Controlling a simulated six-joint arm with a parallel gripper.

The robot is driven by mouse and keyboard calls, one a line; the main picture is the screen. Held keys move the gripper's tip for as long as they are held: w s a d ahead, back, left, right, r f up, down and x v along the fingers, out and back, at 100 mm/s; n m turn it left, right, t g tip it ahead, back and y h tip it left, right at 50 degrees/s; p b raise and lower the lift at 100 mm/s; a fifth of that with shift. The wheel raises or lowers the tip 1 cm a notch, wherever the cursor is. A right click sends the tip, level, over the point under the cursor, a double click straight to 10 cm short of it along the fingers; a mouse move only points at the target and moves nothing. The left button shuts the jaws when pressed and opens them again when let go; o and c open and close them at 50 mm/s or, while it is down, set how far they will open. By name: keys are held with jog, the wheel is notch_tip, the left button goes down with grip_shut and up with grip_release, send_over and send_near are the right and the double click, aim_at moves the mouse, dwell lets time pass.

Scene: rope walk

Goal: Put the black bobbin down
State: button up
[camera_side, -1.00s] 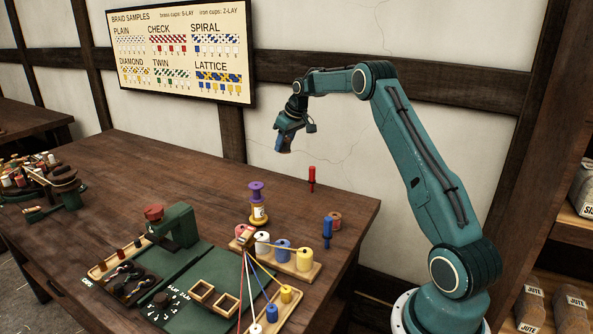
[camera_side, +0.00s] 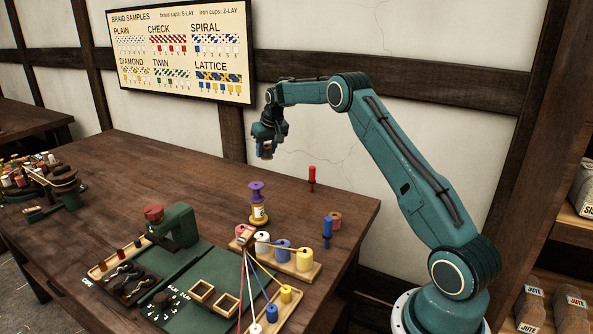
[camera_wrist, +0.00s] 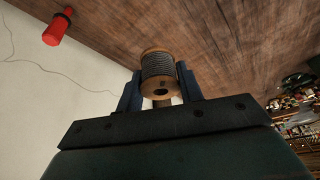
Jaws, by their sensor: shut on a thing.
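In the wrist view the black bobbin (camera_wrist: 158,72), wound with dark grey-black thread between tan wooden ends, sits between the two blue fingers of my gripper (camera_wrist: 160,88). The gripper is shut on it. In the side view my gripper (camera_side: 265,150) hangs in the air above the back of the wooden table (camera_side: 120,190), in front of the wall. The bobbin is small and mostly hidden there. Its colour cannot be made out in that view.
A purple spool stack (camera_side: 257,203), a red peg (camera_side: 312,178) and a blue peg (camera_side: 327,232) stand at the table's back right. A spool rack (camera_side: 314,274) with strung threads is in front. A green press (camera_side: 178,228) stands left.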

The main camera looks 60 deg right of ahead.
send_over(267, 200)
jog(key=s, duration=0.1)
jog(key=f, duration=1.3)
jog(key=shift+s+a, duration=0.2)
jog(key=shift+a, duration=0.15)
jog(key=shift+f, duration=2.05)
jog(key=shift+f, duration=0.15)
jog(key=o, duration=1)
jog(key=shift+o, duration=0.2)
jog(key=v, duration=1.2)
jog(key=shift+a+r, duration=0.15)
jog(key=shift+r, duration=0.1)
